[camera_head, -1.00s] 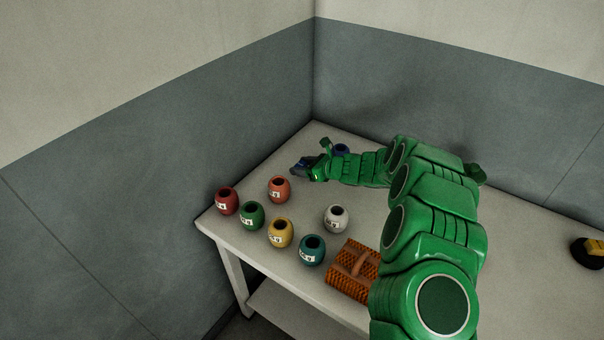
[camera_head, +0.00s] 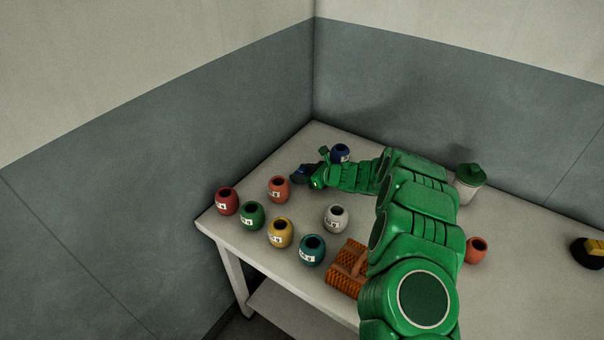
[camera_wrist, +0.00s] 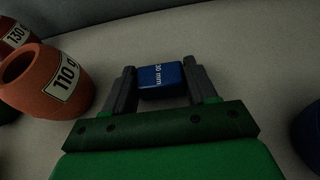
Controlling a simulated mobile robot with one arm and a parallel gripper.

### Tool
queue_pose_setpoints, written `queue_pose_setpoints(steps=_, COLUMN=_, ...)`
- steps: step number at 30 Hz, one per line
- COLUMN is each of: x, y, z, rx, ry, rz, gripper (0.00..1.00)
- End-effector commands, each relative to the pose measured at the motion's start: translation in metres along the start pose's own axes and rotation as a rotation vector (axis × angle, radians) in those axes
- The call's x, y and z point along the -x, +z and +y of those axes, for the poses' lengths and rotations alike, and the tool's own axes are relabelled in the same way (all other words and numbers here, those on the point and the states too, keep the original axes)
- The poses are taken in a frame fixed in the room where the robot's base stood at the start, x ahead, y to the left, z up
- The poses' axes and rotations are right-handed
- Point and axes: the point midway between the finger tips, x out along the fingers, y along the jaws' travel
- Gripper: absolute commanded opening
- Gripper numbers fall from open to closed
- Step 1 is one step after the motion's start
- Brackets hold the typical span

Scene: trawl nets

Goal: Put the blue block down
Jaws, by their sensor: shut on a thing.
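The blue block (camera_wrist: 162,80) is between the two dark fingers of my gripper (camera_wrist: 160,88) in the wrist view, with white "30 mm" lettering on its face. My gripper is shut on it. In the head view my gripper (camera_head: 305,173) is at the far left end of my green arm, over the back part of the white table (camera_head: 262,262). The block is small and dark there. I cannot tell whether it touches the table top.
An orange pot (camera_head: 279,189) stands left of my gripper, and a dark blue pot (camera_head: 341,153) to its right. Red (camera_head: 227,201), green (camera_head: 251,216), yellow (camera_head: 280,233), teal (camera_head: 312,250) and white (camera_head: 336,218) pots stand nearer. An orange woven basket (camera_head: 346,270) is by my arm.

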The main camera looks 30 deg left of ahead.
Motion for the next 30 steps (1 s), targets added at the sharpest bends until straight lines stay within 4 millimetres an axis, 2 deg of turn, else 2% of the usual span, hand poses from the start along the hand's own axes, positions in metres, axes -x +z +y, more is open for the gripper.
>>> queue_pose_setpoints(steps=2, x=-0.001, y=-0.002, z=0.0, rx=0.0, ry=0.0, rz=0.0, gripper=0.27)
queue_pose_setpoints(steps=3, x=-0.001, y=-0.002, z=0.0, rx=0.0, ry=0.0, rz=0.0, gripper=0.6)
queue_pose_setpoints(steps=8, x=-0.001, y=-0.002, z=0.0, rx=0.0, ry=0.0, rz=0.0, gripper=0.82)
queue_pose_setpoints(steps=19, x=0.001, y=0.001, z=0.0, rx=0.0, ry=0.0, rz=0.0, gripper=0.82)
queue_pose_setpoints(steps=23, x=0.011, y=0.001, z=0.0, rx=-0.001, ry=0.0, rz=0.0, gripper=0.82)
queue_pose_setpoints(steps=30, x=0.043, y=0.002, z=-0.001, rx=-0.002, ry=-0.002, rz=-0.002, gripper=0.82)
